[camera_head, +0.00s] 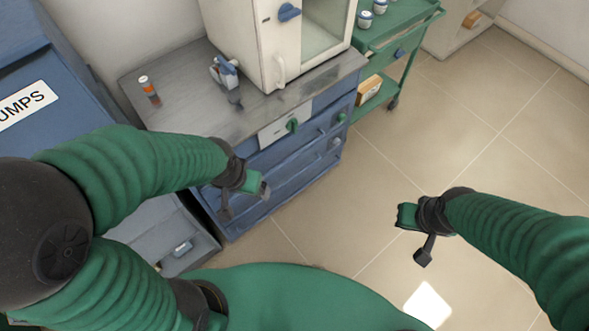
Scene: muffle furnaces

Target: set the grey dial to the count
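A small grey dial (334,143) appears to sit on the right part of the blue cabinet's front, below a green dial (341,117). Another green dial (292,125) is on a pale panel (272,135) at the cabinet's top edge. Markings around the dials are too small to read. My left gripper (245,200) is in front of the blue cabinet, left of and below the grey dial, with its fingers apart and nothing visible between them. My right gripper (414,237) is over the floor to the right, apart from the cabinet, with its fingers spread and empty.
A white furnace (250,45) with a blue knob (289,12) stands on the grey worktop (185,75). A green cart (405,35) holds white jars (365,18). The right floor is clear.

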